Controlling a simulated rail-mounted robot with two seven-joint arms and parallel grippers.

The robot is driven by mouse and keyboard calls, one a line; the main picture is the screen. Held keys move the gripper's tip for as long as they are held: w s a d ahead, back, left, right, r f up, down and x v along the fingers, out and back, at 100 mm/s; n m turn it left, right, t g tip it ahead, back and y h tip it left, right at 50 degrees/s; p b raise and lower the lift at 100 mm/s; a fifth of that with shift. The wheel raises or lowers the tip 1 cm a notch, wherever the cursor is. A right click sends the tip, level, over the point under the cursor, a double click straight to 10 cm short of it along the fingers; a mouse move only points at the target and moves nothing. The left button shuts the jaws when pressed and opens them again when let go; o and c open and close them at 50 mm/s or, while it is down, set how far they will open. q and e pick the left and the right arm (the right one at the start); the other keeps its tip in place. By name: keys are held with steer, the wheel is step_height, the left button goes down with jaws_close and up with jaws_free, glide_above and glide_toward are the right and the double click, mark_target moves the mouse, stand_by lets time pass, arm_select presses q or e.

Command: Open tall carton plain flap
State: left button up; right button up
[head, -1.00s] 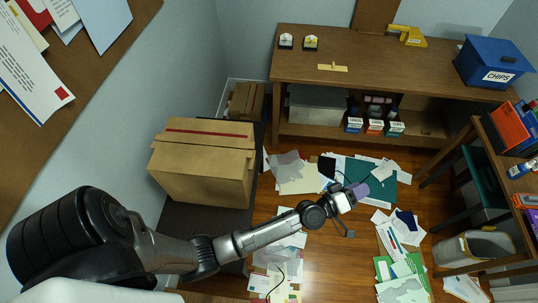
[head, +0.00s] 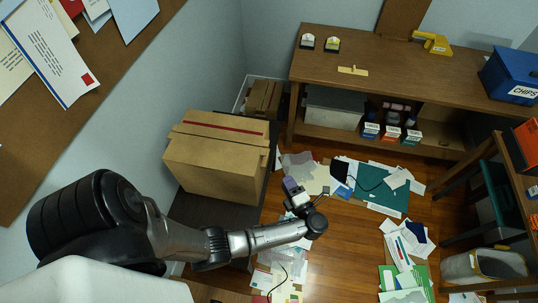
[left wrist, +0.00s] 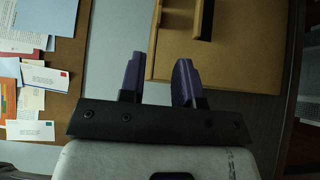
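The large brown carton (head: 210,170) stands on a dark bench to the left in the head view. Its top has a back part with a red stripe (head: 225,122) and a plain front part (head: 213,150) that looks closed. My left gripper (head: 292,187) is in the air to the right of the carton, apart from it. A brown carton surface (left wrist: 240,65) with a raised strip shows beyond the fingers there. My right gripper is not in view.
A smaller carton (head: 264,98) sits behind the large one. The dark bench (head: 205,212) lies under the carton. A wooden desk (head: 390,68) stands at the back. Loose papers (head: 300,170) cover the floor. A pinboard (head: 40,150) is on the left wall.

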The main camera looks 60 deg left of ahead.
arm_select(q)
steer(key=a, duration=1.3)
steer(key=shift+a, duration=0.35)
jaws_close()
